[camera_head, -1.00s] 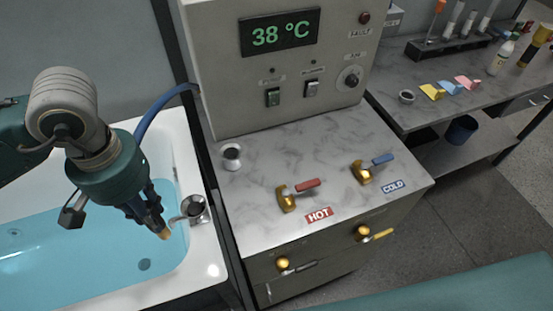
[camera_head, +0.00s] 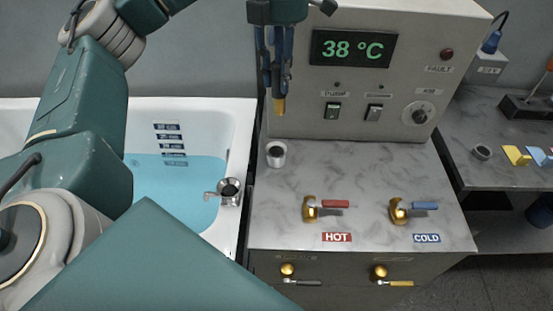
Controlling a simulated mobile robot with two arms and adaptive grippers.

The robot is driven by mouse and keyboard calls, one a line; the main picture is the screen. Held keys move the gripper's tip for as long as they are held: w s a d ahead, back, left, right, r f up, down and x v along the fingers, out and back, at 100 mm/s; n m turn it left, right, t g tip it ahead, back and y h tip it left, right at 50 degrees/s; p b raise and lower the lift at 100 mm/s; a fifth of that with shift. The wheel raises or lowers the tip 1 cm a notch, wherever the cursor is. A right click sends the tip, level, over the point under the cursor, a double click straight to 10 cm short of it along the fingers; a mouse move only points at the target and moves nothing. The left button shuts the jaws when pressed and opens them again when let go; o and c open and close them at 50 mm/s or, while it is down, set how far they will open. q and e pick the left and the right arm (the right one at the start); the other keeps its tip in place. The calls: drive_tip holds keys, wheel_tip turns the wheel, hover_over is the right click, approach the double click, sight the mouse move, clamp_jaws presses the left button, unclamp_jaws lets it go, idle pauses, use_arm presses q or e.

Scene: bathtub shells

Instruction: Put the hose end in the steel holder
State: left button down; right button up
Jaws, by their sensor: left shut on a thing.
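My left gripper (camera_head: 275,78) is shut on the hose end and points down in front of the control box, at upper middle. The hose end's brass tip (camera_head: 280,106) sticks out below the fingers; the blue hose is largely hidden by the gripper. A steel holder cup (camera_head: 276,155) with a dark opening stands upright on the counter, below the brass tip in the picture and apart from it. My right gripper is out of view.
The tub (camera_head: 240,135) with blue water lies left. The control box (camera_head: 397,102) reading 38 °C stands behind the counter (camera_head: 350,170). Red hot (camera_head: 334,203) and blue cold (camera_head: 425,205) levers are on the counter's right. Counter space between the cup and levers is clear.

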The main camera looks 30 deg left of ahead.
sight(276, 102)
use_arm(q)
drive_tip(key=shift+w+a+r+n, duration=0.1)
drive_tip(key=shift+a+r+n, duration=0.05)
drive_tip(key=shift+r+n, duration=0.3)
drive_tip(key=shift+w+a+r+n, duration=0.1)
drive_tip(key=shift+a+r+n, duration=0.1)
drive_tip(key=shift+n, duration=0.35)
drive_tip(key=shift+w+r+n, duration=0.1)
drive_tip(key=shift+r+n, duration=0.1)
drive_tip(key=shift+n, duration=0.2)
drive_tip(key=shift+a+f, duration=0.15)
drive_tip(key=shift+f, duration=0.25)
drive_tip(key=shift+n, duration=0.3)
wheel_tip(276, 102, down, 9)
drive_tip(key=shift+r+b, duration=0.15)
drive_tip(key=shift+b, duration=0.95)
wheel_tip(276, 102, down, 10)
drive_tip(key=p, duration=0.2)
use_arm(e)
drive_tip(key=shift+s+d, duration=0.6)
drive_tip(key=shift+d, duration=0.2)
use_arm(q)
drive_tip(key=shift+a, duration=0.1)
